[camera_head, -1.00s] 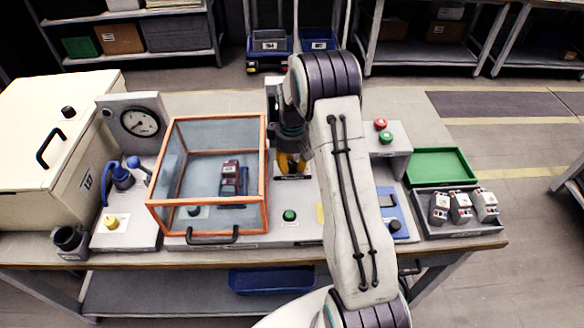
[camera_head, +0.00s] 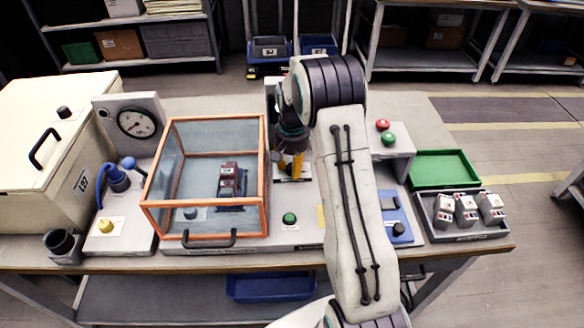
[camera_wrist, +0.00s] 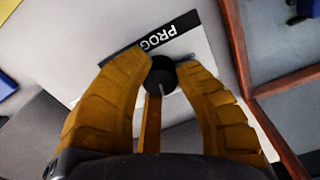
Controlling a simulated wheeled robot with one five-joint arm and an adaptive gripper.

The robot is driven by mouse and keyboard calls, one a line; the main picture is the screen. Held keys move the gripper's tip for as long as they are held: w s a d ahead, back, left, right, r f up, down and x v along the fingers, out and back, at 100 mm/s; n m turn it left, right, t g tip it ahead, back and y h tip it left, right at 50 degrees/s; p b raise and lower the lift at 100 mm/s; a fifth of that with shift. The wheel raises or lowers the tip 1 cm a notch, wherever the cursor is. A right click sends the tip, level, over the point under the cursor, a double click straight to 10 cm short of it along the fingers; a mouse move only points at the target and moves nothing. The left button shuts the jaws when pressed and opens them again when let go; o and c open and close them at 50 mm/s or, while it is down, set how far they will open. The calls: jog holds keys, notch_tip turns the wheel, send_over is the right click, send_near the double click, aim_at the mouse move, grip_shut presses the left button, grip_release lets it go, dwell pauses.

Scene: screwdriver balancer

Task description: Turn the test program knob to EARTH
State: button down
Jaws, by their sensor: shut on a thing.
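The test program knob (camera_wrist: 161,74) is a round black knob with a light pointer line, in the wrist view. It stands on a white label plate (camera_wrist: 183,42) on which the letters "PROG" can be read; the rest of the label, EARTH included, is hidden or out of frame. My gripper (camera_wrist: 160,72) has its yellow fingers closed on both sides of the knob. In the head view my gripper (camera_head: 291,164) points down at the bench between the orange-framed box and my arm, and the knob is hidden there.
The orange-framed clear box (camera_head: 207,180) stands close to the left of my gripper, with a dark red device (camera_head: 230,180) inside. A green button (camera_head: 289,218) lies in front. Red and green buttons on a grey box (camera_head: 391,150) and a green tray (camera_head: 443,170) are at the right.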

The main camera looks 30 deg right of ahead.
aim_at(292, 167)
jog(key=shift+s+f+m, duration=0.1)
jog(key=shift+f+m, duration=0.05)
jog(key=shift+m, duration=0.75)
jog(key=c, duration=0.9)
grip_release()
jog(key=shift+o, duration=0.2)
jog(key=shift+r, duration=0.25)
notch_tip(292, 167, up, 12)
jog(key=shift+f, duration=0.15)
